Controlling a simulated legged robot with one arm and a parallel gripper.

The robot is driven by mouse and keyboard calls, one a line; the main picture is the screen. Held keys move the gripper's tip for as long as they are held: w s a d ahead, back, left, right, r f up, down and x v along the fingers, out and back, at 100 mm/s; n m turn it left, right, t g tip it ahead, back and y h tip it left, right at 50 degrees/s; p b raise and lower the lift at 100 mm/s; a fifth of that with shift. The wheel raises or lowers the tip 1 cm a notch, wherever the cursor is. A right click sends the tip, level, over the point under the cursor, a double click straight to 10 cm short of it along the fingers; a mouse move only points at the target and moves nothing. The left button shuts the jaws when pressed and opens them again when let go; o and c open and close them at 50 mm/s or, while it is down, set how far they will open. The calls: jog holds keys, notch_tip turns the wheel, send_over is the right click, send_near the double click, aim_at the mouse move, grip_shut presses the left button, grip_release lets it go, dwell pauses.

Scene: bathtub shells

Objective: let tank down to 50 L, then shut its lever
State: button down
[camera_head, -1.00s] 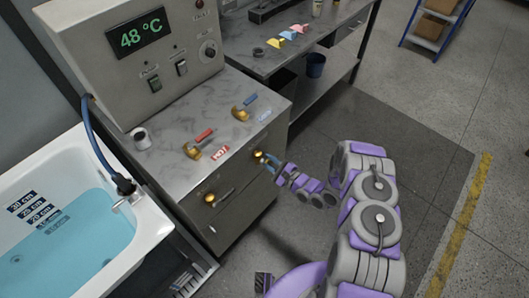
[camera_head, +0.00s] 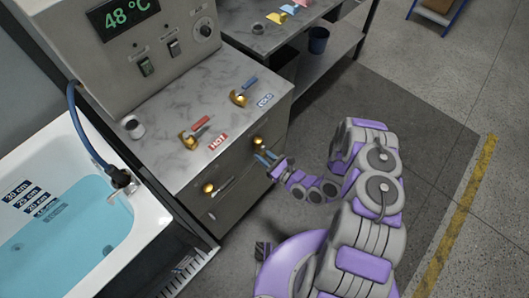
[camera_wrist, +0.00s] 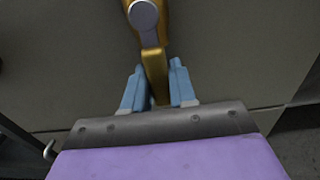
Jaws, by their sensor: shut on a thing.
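My gripper (camera_head: 268,159) is shut on a brass lever (camera_wrist: 153,62) at the right of the cabinet's front. In the wrist view the blue fingers (camera_wrist: 157,85) stand on both sides of the lever's lower end, below its round grey pivot cap. The lever's brass body (camera_head: 259,143) also shows in the head view. A second brass valve (camera_head: 208,188) sits at the left of the same front. The white tub (camera_head: 152,218) at the left holds blue water (camera_head: 75,225). Its depth labels (camera_head: 30,200) are in cm; I see no litre reading.
On the cabinet's marble top (camera_head: 185,105) are a red-handled HOT valve (camera_head: 190,138) and a blue-handled COLD valve (camera_head: 240,97). A control box (camera_head: 150,45) shows 48 °C. A bench with a dark bucket (camera_head: 318,40) stands behind. Floor at the right is clear.

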jog(key=shift+s+f, duration=0.1)
jog(key=shift+f, duration=0.05)
dwell(0.3)
jog(key=c, duration=1.1)
grip_release()
jog(key=shift+c, duration=0.2)
jog(key=shift+o, duration=0.7)
jog(key=shift+d, duration=0.1)
jog(key=p+v, duration=0.1)
jog(key=v, duration=1.6)
jog(key=shift+p, duration=0.3)
jog(key=shift+d, duration=0.1)
